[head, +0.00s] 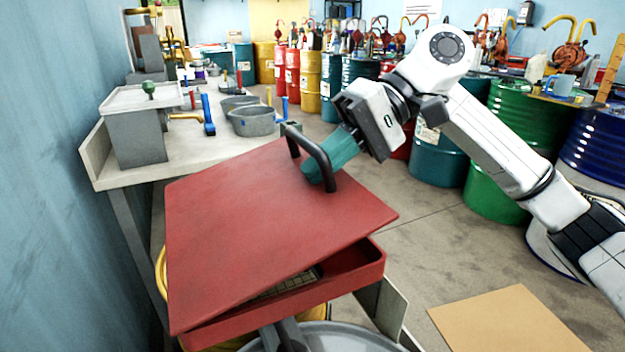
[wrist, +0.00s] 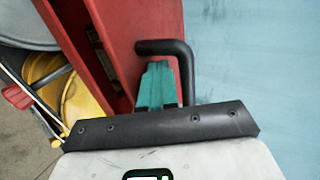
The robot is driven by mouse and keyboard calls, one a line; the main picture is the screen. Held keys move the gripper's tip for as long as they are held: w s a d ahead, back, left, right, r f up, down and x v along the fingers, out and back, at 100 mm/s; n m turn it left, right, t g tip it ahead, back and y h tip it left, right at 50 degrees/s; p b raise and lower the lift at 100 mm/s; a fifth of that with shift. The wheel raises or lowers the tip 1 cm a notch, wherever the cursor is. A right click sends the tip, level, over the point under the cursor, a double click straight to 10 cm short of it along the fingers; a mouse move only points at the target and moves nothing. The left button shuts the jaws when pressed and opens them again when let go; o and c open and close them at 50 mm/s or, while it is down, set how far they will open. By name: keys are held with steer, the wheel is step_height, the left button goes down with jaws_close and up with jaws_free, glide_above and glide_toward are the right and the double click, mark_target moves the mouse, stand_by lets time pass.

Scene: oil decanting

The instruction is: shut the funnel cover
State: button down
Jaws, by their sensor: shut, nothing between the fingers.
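The red funnel cover (head: 270,220) stands tilted and partly open over the red funnel (head: 345,276) in the head view. A gap shows between the cover and the funnel's near rim, with a mesh visible inside. A black handle (head: 318,160) arches over the cover's far right part. My gripper (head: 312,178) has teal fingers, shut and empty, right by the handle and close to the cover. In the wrist view the fingers (wrist: 156,88) lie beside the black handle (wrist: 186,68), within its bend; I cannot tell whether they touch it. The cover (wrist: 120,30) also shows there.
A workbench (head: 110,165) with grey basins (head: 250,120) and tools stands along the left wall. Several coloured drums (head: 437,150) line the back and right. Cardboard (head: 510,322) lies on the floor at right, where the floor is mostly clear.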

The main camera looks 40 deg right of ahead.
steer(key=shift+s+d+f+t+y+b, duration=0.1)
steer(key=shift+d+f+t+y+b, duration=0.15)
steer(key=shift+f+y+b, duration=0.95)
steer(key=shift+d+f+t+y+b, duration=0.2)
steer(key=shift+f+b, duration=1.3)
steer(key=shift+b, duration=1.05)
steer(key=shift+f, duration=0.1)
steer(key=shift+s+d, duration=0.1)
steer(key=shift+d, duration=0.05)
